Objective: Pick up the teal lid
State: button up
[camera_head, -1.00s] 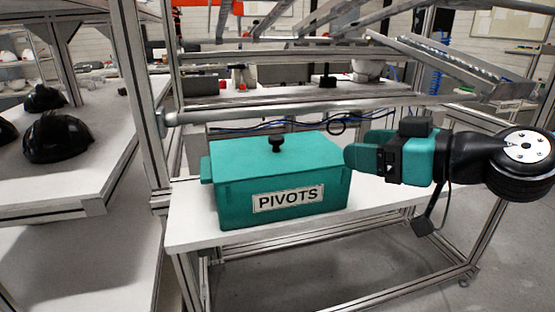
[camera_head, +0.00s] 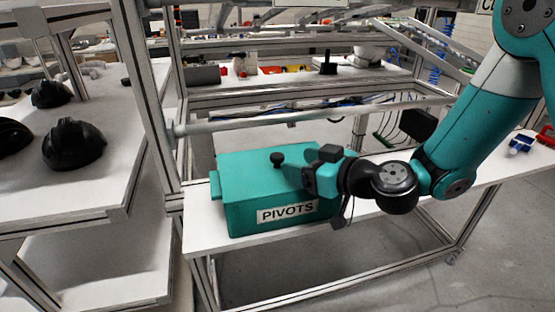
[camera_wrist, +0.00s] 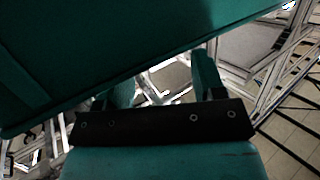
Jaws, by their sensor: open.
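The teal lid (camera_head: 245,165) lies on the teal box labelled PIVOTS (camera_head: 238,215). Its black knob (camera_head: 277,159) stands up from the middle. My gripper (camera_head: 292,176) is over the right part of the lid in the head view, with its fingers pointing left towards the knob. The gap to the knob is hard to judge. In the wrist view, the two teal fingers (camera_wrist: 164,82) are spread with nothing between them. A large teal surface (camera_wrist: 110,45) fills the upper part of that view; the knob does not show there.
The box stands on a white table (camera_head: 205,236) with a metal rail (camera_head: 300,118) behind it. Black helmet shells (camera_head: 74,146) lie on the left table (camera_head: 110,185). A blue and white item (camera_head: 521,143) lies at the table's right end.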

aim_at(283, 158)
jog(key=shift+w+a+r+p, duration=0.2)
jog(key=shift+a+p, duration=0.1)
jog(key=shift+p, duration=0.2)
jog(key=p+x, duration=0.3)
jog(key=p, duration=0.1)
jog(key=shift+w+a, duration=0.1)
jog(key=shift+a, duration=0.2)
jog(key=shift+w+a+f+p, duration=0.25)
jog(key=shift+f+p, duration=0.05)
jog(key=c, duration=1)
jog(key=shift+r, duration=0.1)
